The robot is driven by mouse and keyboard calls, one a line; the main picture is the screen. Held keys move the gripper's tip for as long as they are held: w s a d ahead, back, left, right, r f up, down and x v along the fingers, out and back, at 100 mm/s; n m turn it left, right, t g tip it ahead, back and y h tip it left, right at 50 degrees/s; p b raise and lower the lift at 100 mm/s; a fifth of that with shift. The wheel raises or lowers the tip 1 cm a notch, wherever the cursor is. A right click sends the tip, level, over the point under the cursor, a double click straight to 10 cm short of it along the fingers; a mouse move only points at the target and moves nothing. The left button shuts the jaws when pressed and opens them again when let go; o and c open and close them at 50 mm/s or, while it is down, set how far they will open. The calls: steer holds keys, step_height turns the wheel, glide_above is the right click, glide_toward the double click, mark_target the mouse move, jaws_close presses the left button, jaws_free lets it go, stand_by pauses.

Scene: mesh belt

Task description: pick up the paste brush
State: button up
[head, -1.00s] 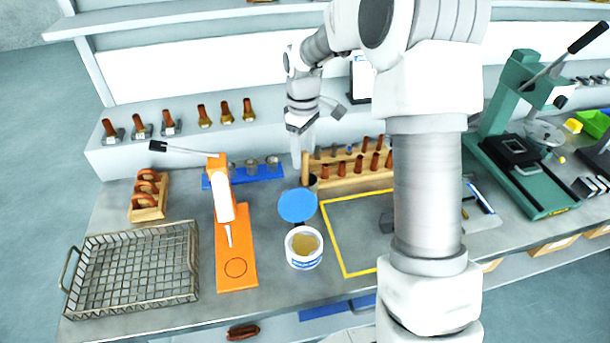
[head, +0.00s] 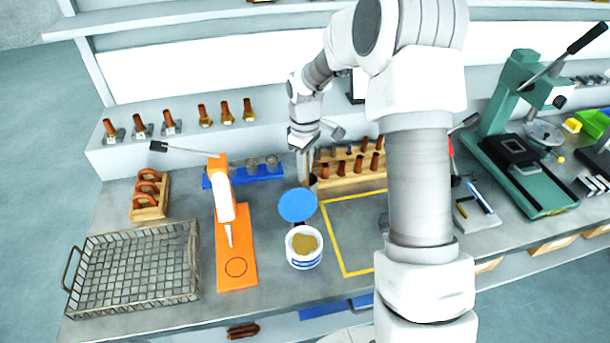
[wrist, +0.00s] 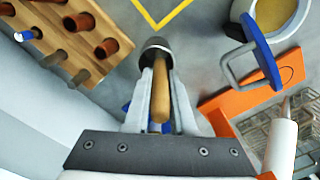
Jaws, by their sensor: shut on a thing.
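The paste brush shows in the wrist view as a wooden handle (wrist: 160,92). Its lower end is inside a dark round cup (wrist: 155,47), so the bristles are hidden. My gripper (wrist: 160,100) has a finger on each side of the handle and is shut on it. In the head view my gripper (head: 303,160) is at the cup (head: 313,181), at the left end of the wooden rack. The handle is hard to make out there.
An open paste tub (head: 304,262) with a blue lid (head: 298,205) stands in front. An orange press (head: 237,260) and wire basket (head: 135,270) are to the left. The yellow-outlined area (head: 357,230) looks mostly clear.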

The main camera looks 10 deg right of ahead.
jaws_close()
step_height(320, 180, up, 10)
steer(key=shift+r, duration=0.1)
stand_by(1.9)
stand_by(0.6)
